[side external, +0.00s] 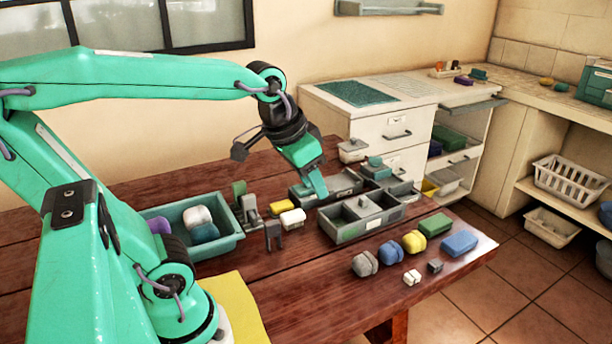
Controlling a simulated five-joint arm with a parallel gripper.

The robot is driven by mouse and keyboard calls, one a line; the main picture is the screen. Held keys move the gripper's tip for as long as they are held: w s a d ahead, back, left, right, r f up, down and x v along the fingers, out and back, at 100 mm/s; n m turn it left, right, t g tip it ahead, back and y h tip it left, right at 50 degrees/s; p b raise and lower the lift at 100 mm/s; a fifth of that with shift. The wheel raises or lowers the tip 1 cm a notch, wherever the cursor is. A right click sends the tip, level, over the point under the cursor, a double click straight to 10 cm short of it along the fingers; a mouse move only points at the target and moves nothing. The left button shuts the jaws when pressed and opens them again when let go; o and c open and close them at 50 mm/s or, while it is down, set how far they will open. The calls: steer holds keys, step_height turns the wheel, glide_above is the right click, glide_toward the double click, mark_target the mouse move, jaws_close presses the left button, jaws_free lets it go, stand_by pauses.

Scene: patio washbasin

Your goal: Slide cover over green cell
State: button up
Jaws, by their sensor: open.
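A grey divided tray (343,236) stands on the wooden table, with a grey sliding cover (362,206) with a small raised knob over part of its top. My gripper (318,190) is open and points down at the left part of this rear tray, to the left of and behind the cover. Its fingertips hide part of the rear tray, and I cannot tell whether they touch it.
A teal bin (228,243) with rounded items stands left. Small grey, yellow and white blocks (292,218) lie between bin and trays. Sponges, including a green one (435,225) and a blue one (459,243), lie along the right edge. The table's front middle is clear.

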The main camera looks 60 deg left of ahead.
steer(key=w+a+g, duration=0.1)
steer(key=w+a, duration=0.2)
steer(key=w, duration=0.5)
steer(key=g, duration=0.4)
glide_toward(364, 198)
steer(key=shift+s+d+f, duration=0.15)
steer(key=shift+s+f, duration=0.05)
steer(key=shift+s, duration=0.1)
steer(key=shift+w+a+f, duration=0.2)
steer(key=shift+a+f, duration=0.1)
steer(key=shift+f, duration=0.2)
steer(key=shift+f, duration=3.9)
jaws_close()
